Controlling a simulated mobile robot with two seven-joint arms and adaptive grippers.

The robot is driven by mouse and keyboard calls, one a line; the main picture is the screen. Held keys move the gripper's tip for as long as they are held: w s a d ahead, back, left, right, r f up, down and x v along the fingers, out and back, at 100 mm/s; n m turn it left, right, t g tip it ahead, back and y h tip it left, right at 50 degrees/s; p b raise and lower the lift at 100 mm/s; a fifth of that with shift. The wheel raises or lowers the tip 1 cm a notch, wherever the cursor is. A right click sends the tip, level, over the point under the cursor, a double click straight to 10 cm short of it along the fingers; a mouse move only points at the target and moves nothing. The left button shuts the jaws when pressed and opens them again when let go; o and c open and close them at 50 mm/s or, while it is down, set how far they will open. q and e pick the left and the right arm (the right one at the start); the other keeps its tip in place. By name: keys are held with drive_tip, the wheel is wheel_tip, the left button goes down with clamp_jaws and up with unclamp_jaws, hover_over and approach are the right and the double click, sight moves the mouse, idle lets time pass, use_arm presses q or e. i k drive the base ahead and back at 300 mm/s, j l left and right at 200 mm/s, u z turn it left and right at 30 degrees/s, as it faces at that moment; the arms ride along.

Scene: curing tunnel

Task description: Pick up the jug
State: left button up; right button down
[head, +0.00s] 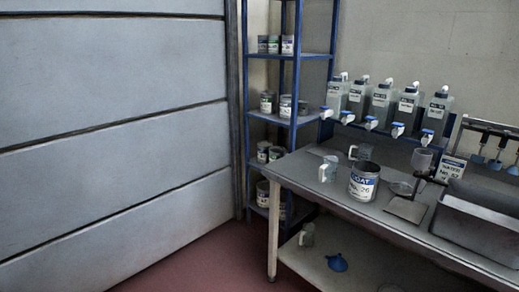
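Several jugs are in the head view, and I cannot tell which one the task means. A small clear jug with a light handle (327,171) stands near the left edge of the workbench (300,172). Another clear jug (364,152) stands behind it, near the back of the bench, with its handle to the left. A third, greyish jug (306,235) is on the bench's lower shelf, at the left. Neither of my grippers is in view.
A labelled coat can (363,182) stands right of the near jug. Farther right are a stand with a funnel-like cup (422,161) and a grey sink (478,222). Tapped containers (383,103) line the back. A blue funnel (337,263) lies below. Red floor (205,262) is clear.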

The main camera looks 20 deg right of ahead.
sight(364, 151)
drive_tip(key=i+z, duration=0.1)
drive_tip(key=z, duration=1.95)
drive_tip(key=j+z, duration=0.7)
drive_tip(key=j, duration=0.25)
drive_tip(key=j+z, duration=0.15)
drive_tip(key=j, duration=0.35)
drive_tip(key=k+j+z, duration=0.15)
drive_tip(key=j, duration=0.8)
drive_tip(key=k+j, duration=0.1)
drive_tip(key=j, duration=0.4)
drive_tip(key=z, duration=0.05)
